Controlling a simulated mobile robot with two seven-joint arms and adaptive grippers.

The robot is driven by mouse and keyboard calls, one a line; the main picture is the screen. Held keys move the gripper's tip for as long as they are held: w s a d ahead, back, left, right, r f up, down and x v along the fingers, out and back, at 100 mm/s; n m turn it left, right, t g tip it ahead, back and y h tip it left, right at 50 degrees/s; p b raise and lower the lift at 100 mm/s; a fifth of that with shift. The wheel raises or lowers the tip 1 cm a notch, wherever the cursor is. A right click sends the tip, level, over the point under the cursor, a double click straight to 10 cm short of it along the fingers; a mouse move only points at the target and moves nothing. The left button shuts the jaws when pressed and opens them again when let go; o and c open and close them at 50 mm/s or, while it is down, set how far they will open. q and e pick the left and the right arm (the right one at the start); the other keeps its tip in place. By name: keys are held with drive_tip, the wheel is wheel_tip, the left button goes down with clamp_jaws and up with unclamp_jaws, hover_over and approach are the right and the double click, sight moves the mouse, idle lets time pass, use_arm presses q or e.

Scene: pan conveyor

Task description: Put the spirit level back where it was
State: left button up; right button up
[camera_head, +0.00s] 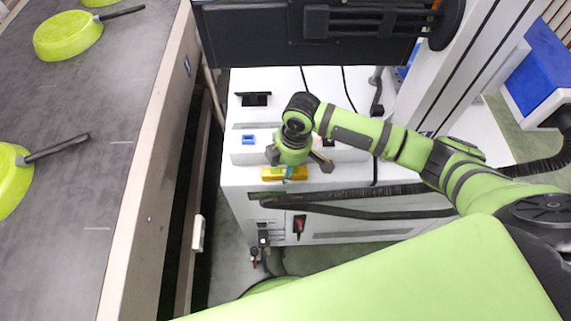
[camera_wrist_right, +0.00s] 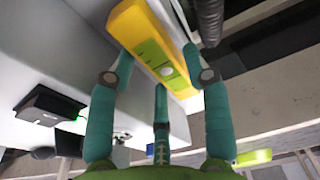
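The spirit level (camera_head: 271,174) is a yellow bar with a green middle part. In the head view it lies along the front edge of the white machine's lower ledge. In the right wrist view the spirit level (camera_wrist_right: 130,22) runs diagonally beside the pale ledge. My right gripper (camera_head: 297,168) points down over it, with knuckles spread wide. In the wrist view the teal fingers of my right gripper (camera_wrist_right: 158,52) are around the level, their tips close to its sides. Whether they press on it I cannot tell. My left gripper is out of view.
A small blue item (camera_head: 249,139) and a black device (camera_head: 254,99) sit on the white machine (camera_head: 285,82). A dark screen (camera_head: 250,35) stands behind. A conveyor (camera_head: 85,120) with green pans (camera_head: 68,36) runs along the left. Black hoses (camera_head: 350,193) pass the machine's front.

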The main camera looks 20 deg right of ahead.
wheel_tip(320, 180, up, 12)
drive_tip(key=d, duration=0.1)
drive_tip(key=shift+s+d, duration=0.2)
drive_tip(key=shift+d, duration=0.15)
idle(0.5)
